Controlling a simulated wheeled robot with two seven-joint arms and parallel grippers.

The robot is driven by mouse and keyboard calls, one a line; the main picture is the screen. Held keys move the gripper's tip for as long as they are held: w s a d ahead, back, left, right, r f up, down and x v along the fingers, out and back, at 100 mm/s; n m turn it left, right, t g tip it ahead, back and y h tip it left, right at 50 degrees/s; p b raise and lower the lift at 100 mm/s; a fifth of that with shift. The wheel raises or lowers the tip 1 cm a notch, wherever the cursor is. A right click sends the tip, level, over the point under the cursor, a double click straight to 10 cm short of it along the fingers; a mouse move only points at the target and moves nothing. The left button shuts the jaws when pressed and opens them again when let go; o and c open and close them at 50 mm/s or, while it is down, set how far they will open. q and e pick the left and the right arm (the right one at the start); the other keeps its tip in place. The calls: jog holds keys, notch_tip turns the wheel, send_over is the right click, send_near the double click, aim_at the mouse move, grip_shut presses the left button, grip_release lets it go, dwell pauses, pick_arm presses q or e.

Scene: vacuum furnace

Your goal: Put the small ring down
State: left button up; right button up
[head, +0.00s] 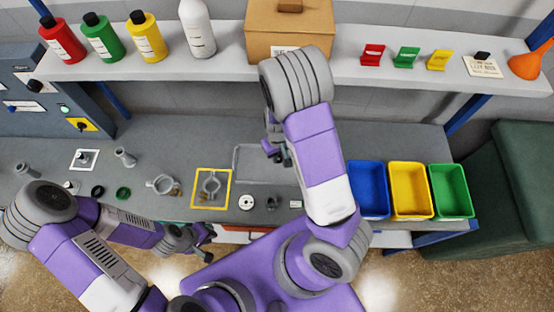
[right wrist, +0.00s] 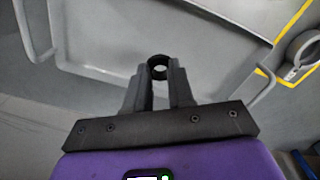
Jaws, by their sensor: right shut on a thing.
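My right gripper (right wrist: 159,75) is shut on a small black ring (right wrist: 159,66), held between the fingertips in the right wrist view. A grey tray with raised handles (right wrist: 105,55) lies beyond the ring; the gap between ring and tray is hard to judge. In the head view my right gripper (head: 275,150) is over the tray (head: 247,149), which my right arm partly covers. The ring cannot be made out there. My left gripper (head: 206,238) is low near the bench's front edge, its fingers apart and empty.
A yellow square outline (head: 196,188) with a metal clamp is left of the tray. Small parts, including a white disc (head: 246,202) and a green ring (head: 123,193), lie along the bench. Blue (head: 368,214), yellow (head: 410,214) and green bins (head: 452,214) stand right.

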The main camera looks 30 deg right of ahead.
notch_tip(320, 180, down, 5)
jog(key=shift+r+b, duration=0.15)
jog(key=shift+b, duration=0.25)
jog(key=shift+w, duration=0.15)
jog(key=o, duration=0.8)
jog(key=shift+o, duration=0.2)
jog(key=shift+r, duration=0.1)
notch_tip(320, 180, up, 8)
jog(key=shift+f+p, duration=0.25)
jog(key=shift+p, duration=0.65)
